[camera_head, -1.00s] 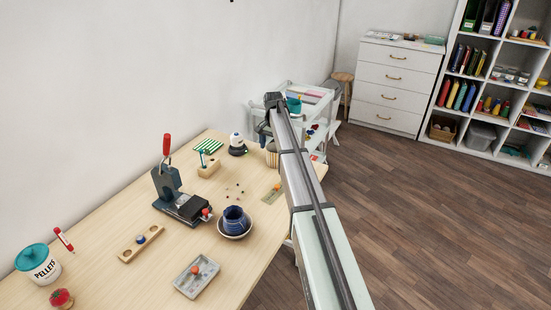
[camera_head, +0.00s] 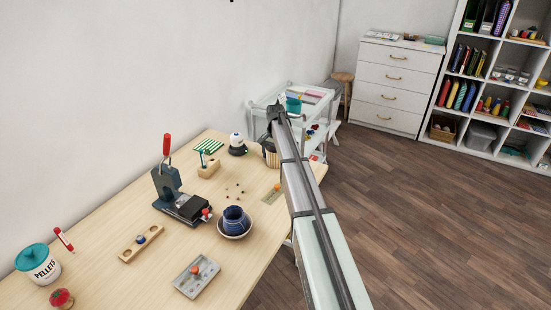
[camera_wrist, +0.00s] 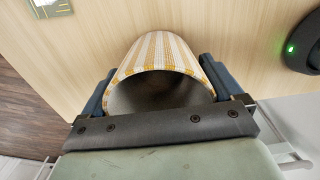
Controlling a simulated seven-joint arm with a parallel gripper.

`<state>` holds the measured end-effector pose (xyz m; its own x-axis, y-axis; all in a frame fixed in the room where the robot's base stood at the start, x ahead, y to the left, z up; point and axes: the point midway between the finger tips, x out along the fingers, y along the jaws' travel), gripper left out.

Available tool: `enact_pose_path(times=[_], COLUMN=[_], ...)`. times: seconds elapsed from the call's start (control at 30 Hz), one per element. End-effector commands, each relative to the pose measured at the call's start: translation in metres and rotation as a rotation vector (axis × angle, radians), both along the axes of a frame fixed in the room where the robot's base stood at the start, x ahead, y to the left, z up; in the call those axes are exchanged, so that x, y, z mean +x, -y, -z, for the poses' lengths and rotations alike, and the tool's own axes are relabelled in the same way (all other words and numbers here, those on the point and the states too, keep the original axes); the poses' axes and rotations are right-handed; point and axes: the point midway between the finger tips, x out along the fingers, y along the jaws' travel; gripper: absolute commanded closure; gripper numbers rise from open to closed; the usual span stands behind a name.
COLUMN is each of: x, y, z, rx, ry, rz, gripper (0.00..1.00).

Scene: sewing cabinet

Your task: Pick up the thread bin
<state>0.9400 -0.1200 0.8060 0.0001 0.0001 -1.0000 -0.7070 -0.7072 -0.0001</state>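In the head view the bin (camera_head: 271,156) stands at the table's far right corner, partly hidden by my arm. My gripper is largely hidden there behind the wrist.
A dark round device with a green light (camera_wrist: 300,45) is beside the bin; in the head view it carries a white cone (camera_head: 237,143). A white cart (camera_head: 318,105) stands behind the table corner. The floor at right is clear.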

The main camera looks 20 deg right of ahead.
Motion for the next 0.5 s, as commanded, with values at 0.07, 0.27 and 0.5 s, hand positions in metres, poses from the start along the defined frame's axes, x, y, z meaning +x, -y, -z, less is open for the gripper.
enact_pose_path(times=[0.07, 0.27, 0.5], x=[0.0000, 0.0000, 0.0001], y=[0.0000, 0.0000, 0.0000], z=[-0.0001, -0.0002, -0.0022], rx=[0.000, 0.000, 0.000], ry=[0.000, 0.000, 0.000], rz=[0.000, 0.000, 0.000], gripper=[0.21, 0.38, 0.38])
